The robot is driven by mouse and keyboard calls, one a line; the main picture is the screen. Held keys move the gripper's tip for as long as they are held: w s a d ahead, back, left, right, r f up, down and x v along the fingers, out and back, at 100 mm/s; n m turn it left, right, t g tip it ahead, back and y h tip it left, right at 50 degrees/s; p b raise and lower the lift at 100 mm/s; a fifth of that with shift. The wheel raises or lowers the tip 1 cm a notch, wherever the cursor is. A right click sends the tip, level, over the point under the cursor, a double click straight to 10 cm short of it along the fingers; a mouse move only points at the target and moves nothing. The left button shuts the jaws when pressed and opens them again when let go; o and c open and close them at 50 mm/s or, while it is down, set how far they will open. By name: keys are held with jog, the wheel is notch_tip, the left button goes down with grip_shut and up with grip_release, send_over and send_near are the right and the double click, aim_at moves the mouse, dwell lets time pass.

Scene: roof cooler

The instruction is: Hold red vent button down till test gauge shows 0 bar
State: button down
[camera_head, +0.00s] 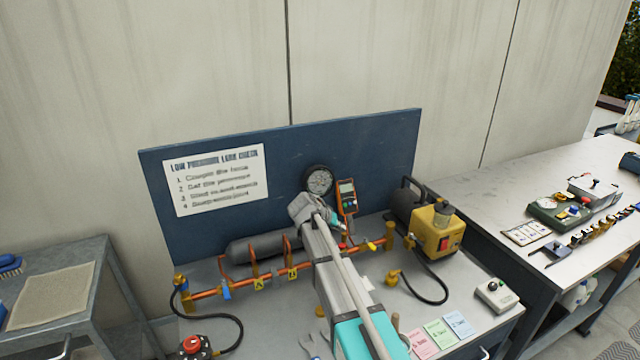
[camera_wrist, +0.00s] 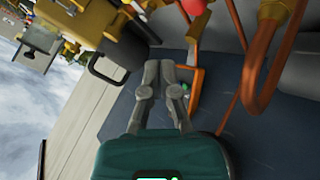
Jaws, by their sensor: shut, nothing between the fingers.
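My gripper (camera_head: 333,222) is shut and empty, in front of the blue board and above the pipe rig; in the wrist view its fingertips (camera_wrist: 159,66) are together. The round test gauge (camera_head: 319,179) hangs on the board just behind it; its reading is too small to tell. A red part (camera_wrist: 193,6) shows at the top edge of the wrist view, apart from the fingertips; it may be the vent button. A red round knob (camera_head: 192,343) on a dark base stands at the bench's front left, far from my gripper. My arm hides the rig's middle.
An orange pipe rig (camera_head: 215,287) with brass ends runs along the bench. A yellow pump (camera_head: 434,230) with a black hose stands at right. An orange handheld meter (camera_head: 347,195) leans at the board. A grey control box (camera_head: 496,295) sits at front right.

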jog(key=shift+s, duration=0.15)
dwell(0.6)
jog(key=s+f+n+g+y, duration=0.1)
jog(key=s+f+y, duration=0.1)
jog(key=s, duration=0.7)
jog(key=s+d+f+n+g+y, duration=0.1)
jog(key=s+g+y, duration=0.1)
jog(key=s, duration=0.8)
jog(key=s+d+f+n+g+y, duration=0.1)
jog(key=s+y, duration=0.3)
jog(key=s, duration=0.5)
jog(key=shift+s+d+f, duration=0.2)
jog(key=shift+s+f, duration=0.1)
jog(key=shift+f, duration=0.5)
